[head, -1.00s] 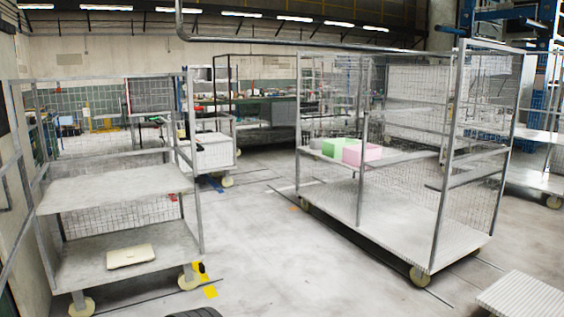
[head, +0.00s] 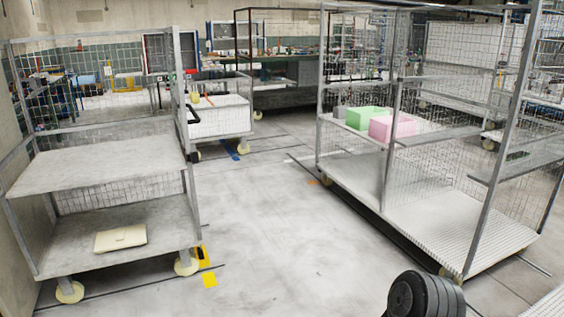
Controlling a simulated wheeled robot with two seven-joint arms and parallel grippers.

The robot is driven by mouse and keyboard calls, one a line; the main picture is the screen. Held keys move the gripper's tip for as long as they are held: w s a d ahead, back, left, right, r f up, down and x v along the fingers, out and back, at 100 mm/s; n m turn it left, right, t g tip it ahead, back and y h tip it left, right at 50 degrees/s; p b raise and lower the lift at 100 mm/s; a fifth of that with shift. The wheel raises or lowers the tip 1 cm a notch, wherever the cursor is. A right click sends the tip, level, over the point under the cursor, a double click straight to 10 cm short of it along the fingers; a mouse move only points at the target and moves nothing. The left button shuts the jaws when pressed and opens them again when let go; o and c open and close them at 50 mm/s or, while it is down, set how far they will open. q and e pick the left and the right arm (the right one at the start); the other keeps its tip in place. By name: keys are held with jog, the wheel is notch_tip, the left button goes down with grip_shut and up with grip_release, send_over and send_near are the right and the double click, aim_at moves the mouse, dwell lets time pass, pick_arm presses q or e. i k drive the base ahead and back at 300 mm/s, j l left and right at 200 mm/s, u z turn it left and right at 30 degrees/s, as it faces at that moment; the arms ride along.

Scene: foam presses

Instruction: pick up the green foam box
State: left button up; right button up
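The green foam box (head: 367,118) sits on the upper shelf of the large mesh cart (head: 440,213) at the right. A pink foam box (head: 393,127) stands close at its right, partly in front of it. A grey block (head: 341,112) is at its left. A cart post stands near the boxes. Neither of my grippers shows in the head view. A dark ribbed part at the bottom right looks like part of my own arm, well short of the cart.
A two-shelf mesh cart (head: 100,172) stands at the left, with a flat cream item (head: 120,238) on its lower shelf. A smaller white cart (head: 217,115) is behind it. The floor (head: 262,215) between the carts is clear. Yellow marks (head: 209,279) lie by the left cart's wheel.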

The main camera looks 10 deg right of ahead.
aim_at(357, 119)
jog(key=i+l+z, duration=0.55)
jog(key=i+z, duration=0.6)
jog(key=i, duration=0.6)
jog(key=i+l+u, duration=0.15)
jog(key=i, duration=0.5)
jog(key=i+l, duration=0.1)
jog(key=i, duration=0.5)
jog(key=i+l+u, duration=0.1)
jog(key=i, duration=0.55)
jog(key=i+l+u, duration=0.15)
jog(key=i, duration=0.2)
jog(key=i+l+u, duration=0.15)
jog(key=i, duration=0.2)
